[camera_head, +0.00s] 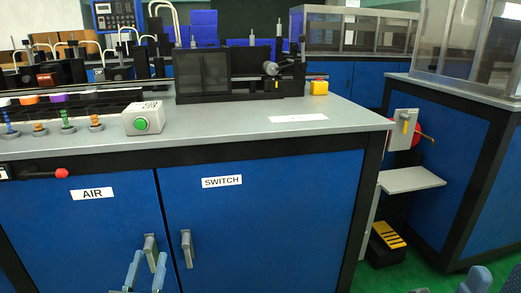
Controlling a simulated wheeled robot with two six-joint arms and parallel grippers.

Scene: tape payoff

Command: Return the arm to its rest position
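My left gripper (150,255) comes up from the bottom edge, in front of the blue cabinet. Its two light blue fingers are apart, one on each side of the grey handle (150,243) of the left door, marked AIR. Gaps show between the fingers and the handle; I cannot tell how far the fingers are from the door. The rest of the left arm is below the picture. At the bottom right, blue-grey parts (476,281) show that look like my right arm. My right gripper is not seen.
The SWITCH door's handle (186,248) is just right of the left gripper. The grey worktop (235,140) overhangs the doors and carries a green button box (143,120) and machinery. A small grey shelf (410,180) juts out at right. Green floor (400,276) shows below it.

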